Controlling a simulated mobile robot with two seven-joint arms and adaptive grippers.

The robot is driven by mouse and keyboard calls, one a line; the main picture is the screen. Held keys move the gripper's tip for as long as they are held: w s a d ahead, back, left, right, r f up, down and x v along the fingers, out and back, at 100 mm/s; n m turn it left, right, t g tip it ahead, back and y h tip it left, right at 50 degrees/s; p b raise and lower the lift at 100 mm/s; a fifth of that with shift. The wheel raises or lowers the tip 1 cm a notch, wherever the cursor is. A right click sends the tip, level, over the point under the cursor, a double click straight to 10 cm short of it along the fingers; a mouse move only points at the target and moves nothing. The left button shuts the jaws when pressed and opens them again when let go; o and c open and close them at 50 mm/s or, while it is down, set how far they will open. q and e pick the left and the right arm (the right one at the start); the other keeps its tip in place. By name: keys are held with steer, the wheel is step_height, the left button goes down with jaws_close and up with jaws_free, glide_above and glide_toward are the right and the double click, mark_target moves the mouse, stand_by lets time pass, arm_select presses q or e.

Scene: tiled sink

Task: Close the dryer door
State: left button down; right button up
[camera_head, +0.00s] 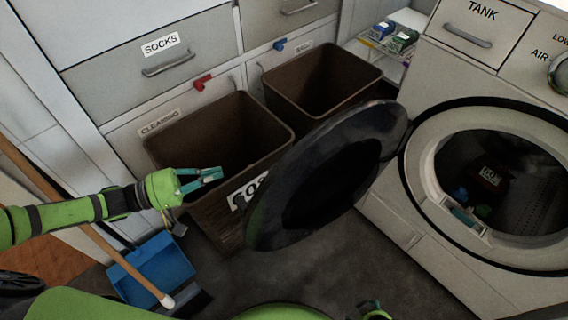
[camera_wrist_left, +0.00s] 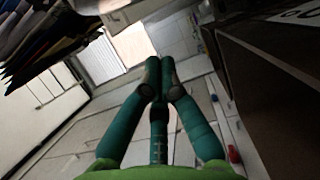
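The dryer (camera_head: 408,240) stands at the right. Its round dark door (camera_head: 262,215) is swung wide open to the left of the dryer, over the floor and in front of the brown baskets. Through the round opening (camera_head: 475,170), dark and blue items show inside the drum. My left gripper (camera_head: 220,174) is to the left of the door, apart from it, in front of the cleaning basket. Its teal fingertips come together with nothing between them, as the left wrist view (camera_wrist_left: 160,68) also shows. A small green part of mine (camera_head: 374,312) shows at the bottom edge; no right fingers are clear.
Two brown baskets (camera_head: 318,82) stand behind the door, against grey drawers (camera_head: 150,50). A blue dustpan (camera_head: 160,262) and a wooden broom handle (camera_head: 90,232) are at the lower left. Bottles (camera_head: 403,41) stand on a shelf beside the dryer. Dark floor (camera_head: 350,265) is free before the dryer.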

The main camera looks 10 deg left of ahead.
arm_select(q)
steer(key=w+d, duration=0.2)
steer(key=d, duration=0.9)
steer(key=shift+s+d, duration=0.1)
